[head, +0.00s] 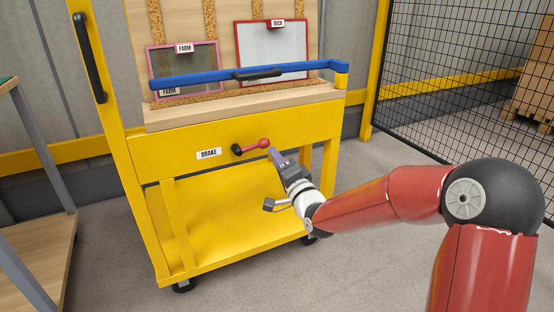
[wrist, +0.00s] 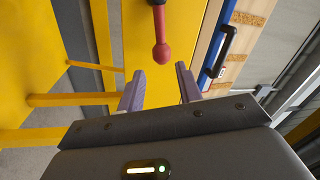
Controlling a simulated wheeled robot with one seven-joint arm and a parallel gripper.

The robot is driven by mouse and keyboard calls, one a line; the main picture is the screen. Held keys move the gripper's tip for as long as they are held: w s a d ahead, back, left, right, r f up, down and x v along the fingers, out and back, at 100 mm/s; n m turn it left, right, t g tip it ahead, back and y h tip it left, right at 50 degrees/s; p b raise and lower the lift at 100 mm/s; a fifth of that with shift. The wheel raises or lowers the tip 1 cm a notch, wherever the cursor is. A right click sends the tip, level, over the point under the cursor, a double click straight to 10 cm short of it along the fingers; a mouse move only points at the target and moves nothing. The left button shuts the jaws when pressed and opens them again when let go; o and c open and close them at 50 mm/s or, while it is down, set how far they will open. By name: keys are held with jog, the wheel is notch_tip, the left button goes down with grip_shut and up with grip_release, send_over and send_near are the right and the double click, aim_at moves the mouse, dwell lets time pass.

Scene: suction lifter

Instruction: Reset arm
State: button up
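My gripper (head: 277,158) is in front of the yellow cart, close to the red knob end of the brake lever (head: 252,146). In the wrist view my gripper (wrist: 158,82) has its two purple fingers spread apart with nothing between them. The lever's red knob (wrist: 161,52) shows just beyond the fingertips, apart from them. The lever lies roughly sideways, beside the "BRAKE" label (head: 208,153). My red arm reaches in from the right side of the head view.
A wooden-shelf table (head: 40,245) stands at left. A black mesh fence (head: 460,70) is at right. Bare floor lies between.

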jog(key=s+d+r+n+g+h+p, duration=0.3)
jog(key=s+d+h+p, duration=0.15)
jog(key=s+d, duration=0.3)
jog(key=s+d+r+n+g+h+p, duration=0.3)
jog(key=s+d+h, duration=0.3)
jog(key=s+d, duration=0.15)
jog(key=s+d+r+g+p, duration=0.1)
jog(key=s+d+g, duration=0.1)
jog(key=s, duration=0.8)
jog(key=s+d+r+n+g+p, duration=0.1)
jog(key=s+d+g+p, duration=0.1)
jog(key=s, duration=0.9)
jog(key=d+g, duration=0.1)
jog(key=d, duration=0.1)
jog(key=shift+s+d, duration=0.15)
jog(key=shift+d, duration=0.25)
jog(key=shift+o, duration=0.4)
jog(key=shift+h, duration=0.25)
